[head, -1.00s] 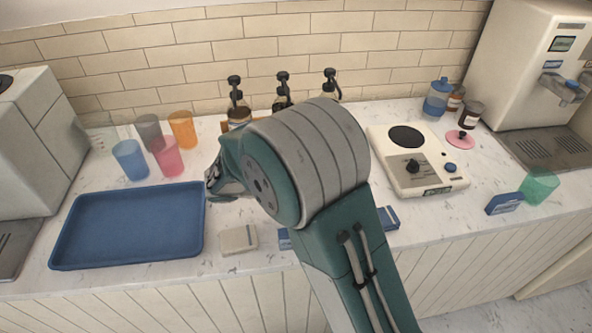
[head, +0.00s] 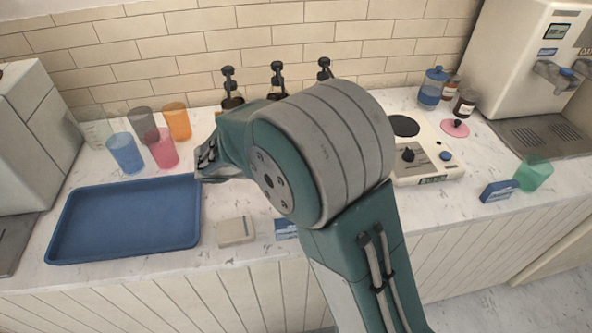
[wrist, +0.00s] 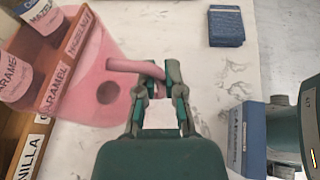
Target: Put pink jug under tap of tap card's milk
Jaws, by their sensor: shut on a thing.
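In the wrist view, my gripper (wrist: 160,78) is shut on the handle of the see-through pink jug (wrist: 100,85). The jug's body lies left of my fingers and overlaps the view of the syrup rack. In the head view my arm hides the jug and most of my gripper. The white dispenser (head: 522,62) with a grey tap lever (head: 556,78) stands at the far right. A blue card (head: 498,191) lies below it beside a green cup; I cannot read its text.
The wooden syrup rack (wrist: 30,150) is close on the left in the wrist view. A blue tray (head: 125,220), several coloured cups and a scale (head: 425,165) share the counter. A green cup (head: 534,173) stands near the drip tray (head: 545,135). A dark blue stack (wrist: 226,26) shows ahead.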

